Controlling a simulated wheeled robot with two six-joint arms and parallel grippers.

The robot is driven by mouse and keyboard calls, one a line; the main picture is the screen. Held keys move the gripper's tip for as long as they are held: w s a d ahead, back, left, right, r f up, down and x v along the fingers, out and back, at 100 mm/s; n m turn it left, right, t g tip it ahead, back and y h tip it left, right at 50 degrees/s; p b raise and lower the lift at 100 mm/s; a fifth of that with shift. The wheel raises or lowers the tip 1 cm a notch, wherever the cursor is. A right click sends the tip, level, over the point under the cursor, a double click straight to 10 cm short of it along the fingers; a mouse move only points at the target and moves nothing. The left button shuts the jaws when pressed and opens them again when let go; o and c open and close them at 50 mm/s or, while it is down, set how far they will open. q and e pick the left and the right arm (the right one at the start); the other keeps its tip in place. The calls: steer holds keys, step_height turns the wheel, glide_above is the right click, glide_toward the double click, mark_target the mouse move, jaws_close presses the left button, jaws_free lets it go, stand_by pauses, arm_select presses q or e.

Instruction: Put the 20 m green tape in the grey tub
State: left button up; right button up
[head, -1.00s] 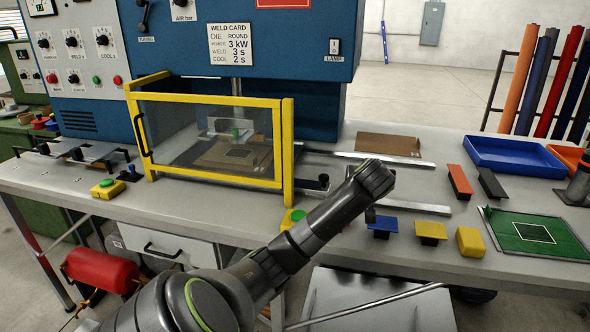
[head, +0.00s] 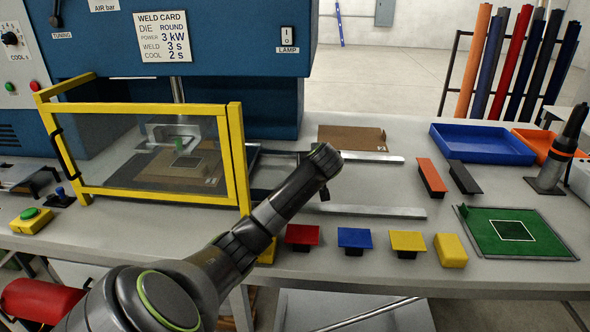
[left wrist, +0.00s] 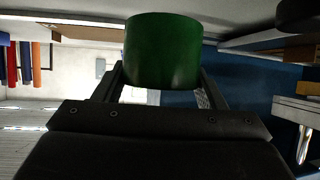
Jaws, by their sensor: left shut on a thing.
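The green tape (left wrist: 163,50) is a dark green roll, seen close up in the left wrist view. My left gripper (left wrist: 162,82) is shut on it, with one finger on each side. In the head view my left arm reaches in over the front of the bench, right of the yellow-framed guard. There its wrist end hides the gripper's fingers, and the tape does not show. No grey tub can be made out in either view. My right gripper is not in view.
The yellow guard (head: 238,160) stands left of my arm. Blue tray (head: 480,152) and orange tray (head: 530,140) sit at the back right. A green mat (head: 550,235) lies at the right. Coloured blocks, including a yellow one (head: 450,250), line the front edge.

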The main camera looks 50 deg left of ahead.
arm_select(q)
steer(key=shift+f, duration=0.45)
step_height(320, 180, down, 5)
steer(key=shift+r, duration=0.1)
steer(key=shift+f, duration=0.4)
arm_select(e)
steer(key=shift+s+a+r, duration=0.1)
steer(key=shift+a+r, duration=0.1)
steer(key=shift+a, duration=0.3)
arm_select(q)
steer(key=o, duration=1)
steer(key=shift+o, duration=0.3)
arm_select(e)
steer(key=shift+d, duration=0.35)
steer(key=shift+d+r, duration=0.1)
